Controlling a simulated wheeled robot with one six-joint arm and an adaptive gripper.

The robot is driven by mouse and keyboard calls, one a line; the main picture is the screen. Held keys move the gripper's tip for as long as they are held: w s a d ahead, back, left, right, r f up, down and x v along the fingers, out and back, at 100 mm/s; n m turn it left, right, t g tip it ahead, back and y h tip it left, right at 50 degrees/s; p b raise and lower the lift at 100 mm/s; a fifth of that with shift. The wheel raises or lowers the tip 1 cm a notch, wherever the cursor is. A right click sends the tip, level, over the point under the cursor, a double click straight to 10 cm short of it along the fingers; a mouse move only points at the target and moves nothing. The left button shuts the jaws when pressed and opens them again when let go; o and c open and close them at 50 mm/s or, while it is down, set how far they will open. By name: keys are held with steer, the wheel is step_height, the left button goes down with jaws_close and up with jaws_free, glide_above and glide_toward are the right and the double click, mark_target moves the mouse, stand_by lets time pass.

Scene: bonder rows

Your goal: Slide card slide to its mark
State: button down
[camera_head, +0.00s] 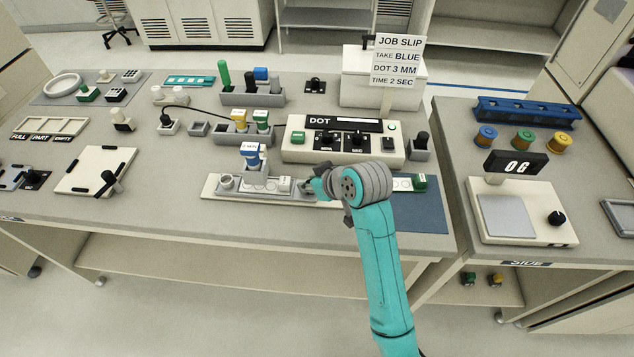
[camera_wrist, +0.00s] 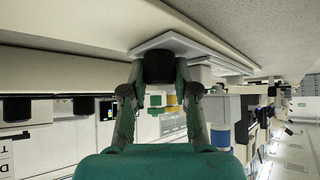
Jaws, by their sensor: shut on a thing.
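The long white card slide track (camera_head: 212,190) lies along the front of the bench, with a small white card piece (camera_head: 285,184) on it left of my gripper. My gripper (camera_head: 312,187) is low over the track, right of the blue-topped syringe (camera_head: 252,155) in its grey holder. In the wrist view my gripper (camera_wrist: 160,90) has its fingertips closed on a dark round knob (camera_wrist: 159,68), beside a white plate (camera_wrist: 185,44). My wrist hides the track's middle in the head view. I cannot make out the mark.
A green knob (camera_head: 420,181) stands at the track's right end, near a blue mat (camera_head: 425,212). The DOT controller (camera_head: 300,152) stands close behind my gripper. A scale (camera_head: 508,215) is on the right bench.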

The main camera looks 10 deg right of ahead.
steer(key=c, duration=0.9)
jaws_free()
steer(key=shift+o, duration=0.2)
steer(key=shift+d+r, duration=0.1)
steer(key=v, duration=1.1)
steer(key=shift+s+r, duration=0.25)
steer(key=shift+s, duration=0.05)
steer(key=shift+d, duration=0.1)
